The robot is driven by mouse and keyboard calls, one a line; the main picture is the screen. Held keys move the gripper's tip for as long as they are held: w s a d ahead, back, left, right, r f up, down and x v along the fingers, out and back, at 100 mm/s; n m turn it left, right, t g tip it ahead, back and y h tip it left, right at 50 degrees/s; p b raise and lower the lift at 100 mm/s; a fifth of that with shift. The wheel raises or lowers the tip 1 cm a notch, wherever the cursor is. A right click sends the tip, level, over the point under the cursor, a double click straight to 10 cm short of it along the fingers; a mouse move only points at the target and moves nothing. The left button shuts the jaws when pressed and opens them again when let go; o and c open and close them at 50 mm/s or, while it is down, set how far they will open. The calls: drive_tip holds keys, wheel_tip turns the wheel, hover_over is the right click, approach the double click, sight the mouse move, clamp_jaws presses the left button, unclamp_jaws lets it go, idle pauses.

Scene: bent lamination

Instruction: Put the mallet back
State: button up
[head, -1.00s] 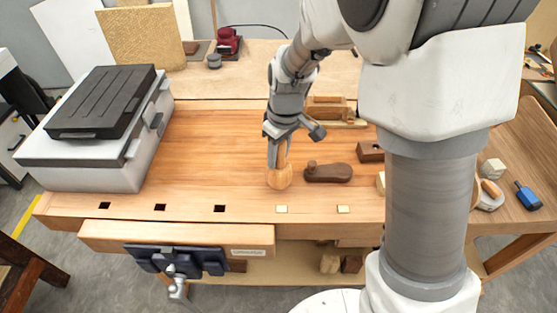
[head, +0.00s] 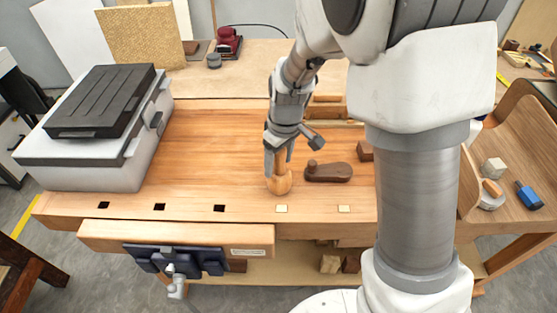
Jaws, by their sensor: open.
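A pale wooden piece with a rounded body, which looks like the mallet (head: 280,183), stands on the workbench (head: 215,150) near its front edge. My gripper (head: 276,167) points down right at its upper part. The jaws are open, with the fingers at or around the narrow top of the piece. The fingers hide part of it, and I cannot tell whether they touch it.
A dark wooden plane (head: 329,173) lies close to the right of my gripper. A grey and black case (head: 95,130) stands at the bench's left. A curved wooden tray (head: 515,150) at right holds a blue-handled tool (head: 527,196). The bench middle is clear.

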drive_tip(key=shift+r, duration=0.15)
drive_tip(key=r, duration=0.4)
drive_tip(key=r+p, duration=0.1)
drive_tip(key=r, duration=0.3)
drive_tip(key=s+d+r, duration=0.1)
drive_tip(key=r, duration=0.3)
drive_tip(key=s+d+r+m+t, duration=0.1)
drive_tip(key=s+d+r+m, duration=0.2)
drive_tip(key=s, duration=0.3)
drive_tip(key=s+d+r+m+t, duration=0.2)
drive_tip(key=s+d+r+m, duration=0.1)
drive_tip(key=s, duration=0.3)
drive_tip(key=s+d+r+m+t+h, duration=0.1)
drive_tip(key=s+d+r+m, duration=0.1)
drive_tip(key=s+d, duration=0.3)
drive_tip(key=shift+s+d+r+m+t, duration=0.3)
drive_tip(key=shift+s+d+r+m, duration=0.1)
drive_tip(key=shift+s+m, duration=0.15)
